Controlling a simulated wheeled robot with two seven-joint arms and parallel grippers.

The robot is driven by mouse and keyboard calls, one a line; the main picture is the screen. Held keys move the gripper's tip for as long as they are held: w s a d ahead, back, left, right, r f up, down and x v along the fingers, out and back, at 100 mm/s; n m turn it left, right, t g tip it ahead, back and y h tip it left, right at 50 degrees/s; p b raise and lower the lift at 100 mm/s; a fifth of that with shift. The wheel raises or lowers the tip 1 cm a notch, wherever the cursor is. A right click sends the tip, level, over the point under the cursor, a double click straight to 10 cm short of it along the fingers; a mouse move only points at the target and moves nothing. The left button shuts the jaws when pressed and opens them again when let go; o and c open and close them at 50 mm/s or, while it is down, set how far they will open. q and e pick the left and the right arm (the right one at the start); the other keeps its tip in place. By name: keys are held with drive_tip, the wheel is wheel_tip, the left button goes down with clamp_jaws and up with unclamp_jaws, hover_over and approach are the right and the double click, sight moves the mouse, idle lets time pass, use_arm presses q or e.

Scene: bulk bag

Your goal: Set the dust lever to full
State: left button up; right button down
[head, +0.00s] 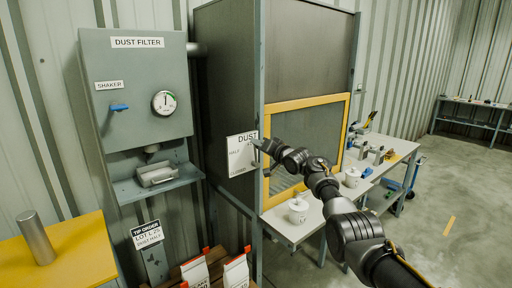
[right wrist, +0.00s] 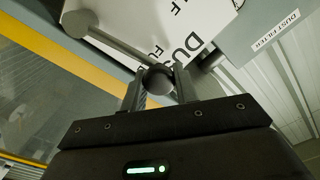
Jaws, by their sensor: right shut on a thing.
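The white dust plate (head: 240,155) is on the side of the tall grey cabinet. Its marks read DUST, HALF and CLOSED in the head view. In the right wrist view the plate (right wrist: 150,25) shows DUST, part of HALF and the letters FU. My right gripper (head: 266,150) is at the plate's right edge. In the right wrist view its fingers are shut on the dark round knob of the dust lever (right wrist: 157,80). The grey lever rod runs from the knob to a round pivot at upper left. The knob is near the FU letters; its exact alignment is unclear. My left gripper is out of view.
The dust filter box (head: 140,85) with a blue shaker handle (head: 119,107) and a gauge (head: 164,102) is on the left wall. A tip order sign (head: 147,234) hangs below. A bench (head: 290,226) with white pots is at right.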

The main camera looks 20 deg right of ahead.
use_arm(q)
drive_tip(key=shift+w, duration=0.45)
use_arm(e)
drive_tip(key=shift+w+d+m, duration=0.25)
drive_tip(key=shift+d+m, duration=0.4)
drive_tip(key=shift+m, duration=0.15)
drive_tip(key=c, duration=1.1)
unclamp_jaws()
drive_tip(key=shift+d, duration=0.1)
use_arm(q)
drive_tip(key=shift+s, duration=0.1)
use_arm(e)
drive_tip(key=shift+o, duration=0.2)
use_arm(q)
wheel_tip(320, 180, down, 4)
drive_tip(key=b, duration=0.3)
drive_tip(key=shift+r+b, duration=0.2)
drive_tip(key=shift+b, duration=0.15)
use_arm(e)
drive_tip(key=v, duration=1)
drive_tip(key=shift+s, duration=0.35)
